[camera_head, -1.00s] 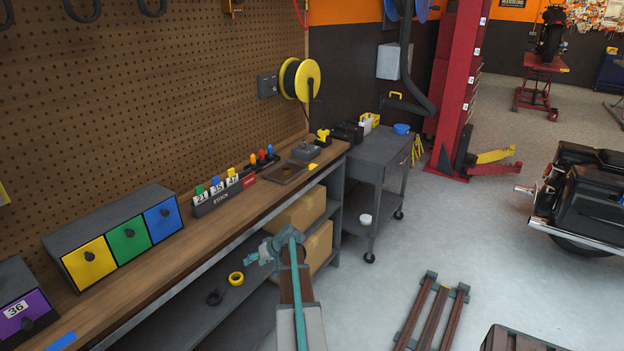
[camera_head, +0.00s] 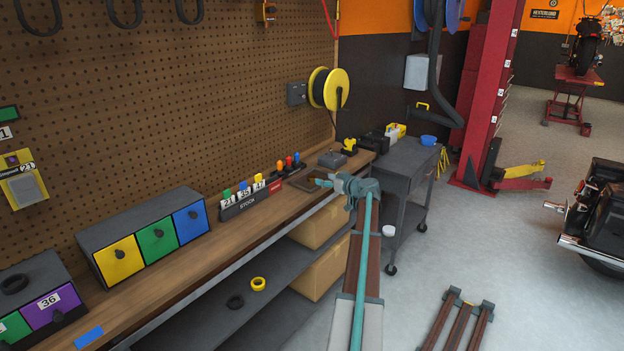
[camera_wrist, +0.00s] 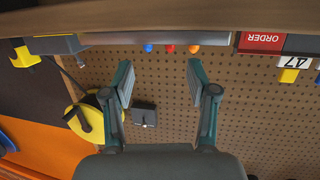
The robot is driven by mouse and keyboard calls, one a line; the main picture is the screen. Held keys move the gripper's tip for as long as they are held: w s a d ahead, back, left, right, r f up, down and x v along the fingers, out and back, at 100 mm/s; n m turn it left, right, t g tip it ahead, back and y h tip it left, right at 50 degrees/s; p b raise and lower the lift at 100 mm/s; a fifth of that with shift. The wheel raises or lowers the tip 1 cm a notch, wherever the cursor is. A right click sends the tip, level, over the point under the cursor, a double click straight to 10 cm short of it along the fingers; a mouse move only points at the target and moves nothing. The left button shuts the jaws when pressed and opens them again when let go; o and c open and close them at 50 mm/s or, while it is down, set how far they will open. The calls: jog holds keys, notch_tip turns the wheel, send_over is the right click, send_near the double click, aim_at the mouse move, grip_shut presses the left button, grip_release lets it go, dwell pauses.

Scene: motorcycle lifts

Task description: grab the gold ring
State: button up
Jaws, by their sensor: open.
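A yellow ring (camera_head: 258,284) lies flat on the lower shelf under the workbench in the head view. It is the only gold-like ring I can make out, and I cannot tell whether it is gold. My gripper (camera_head: 322,183) is above the far part of the bench, higher than the ring and to its right. In the wrist view my gripper (camera_wrist: 160,80) has its two fingers wide apart with nothing between them. The yellow ring is not in the wrist view.
A black ring (camera_head: 235,302) lies beside the yellow one; another dark ring (camera_head: 14,284) sits on the left drawer box. The workbench (camera_head: 160,280) holds coloured drawers (camera_head: 152,235), a stock rack (camera_head: 240,204) and a dark tray (camera_head: 305,182). A grey cart (camera_head: 395,165) stands past its end.

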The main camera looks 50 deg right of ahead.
aim_at(310, 176)
jog(key=x, duration=0.2)
jog(key=p+x, duration=0.1)
jog(key=x, duration=0.2)
jog(key=p+x, duration=0.1)
jog(key=x, duration=0.2)
jog(key=shift+d+f, duration=0.2)
jog(key=shift+f, duration=0.15)
jog(key=shift+c, duration=0.2)
jog(key=c, duration=0.9)
jog(key=shift+c, duration=0.2)
jog(key=shift+r, duration=0.1)
